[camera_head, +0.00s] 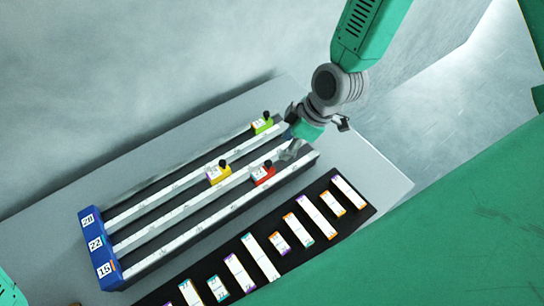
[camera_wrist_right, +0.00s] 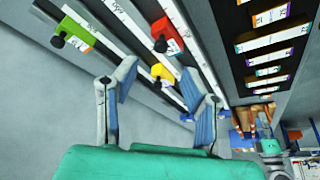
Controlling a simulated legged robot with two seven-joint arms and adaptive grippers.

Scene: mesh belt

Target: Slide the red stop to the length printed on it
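The red stop (camera_head: 264,174) with a black knob sits on the front rail, the one nearest the black mat, toward its right end. It also shows in the right wrist view (camera_wrist_right: 167,36); the number on its white label is too small to read. The three-rail rack ends at the left in a blue block (camera_head: 97,247) marked 20, 22 and 15. My right gripper (camera_head: 291,149) is over the right end of the rails, near the red stop but apart from it. In the wrist view its two fingers (camera_wrist_right: 160,84) are spread, with nothing held between them.
A yellow stop (camera_head: 217,175) sits on the middle rail and a green stop (camera_head: 263,126) on the back rail. A black mat (camera_head: 352,210) with several white strips lies in front of the rack. The grey table's right end (camera_head: 375,170) is bare.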

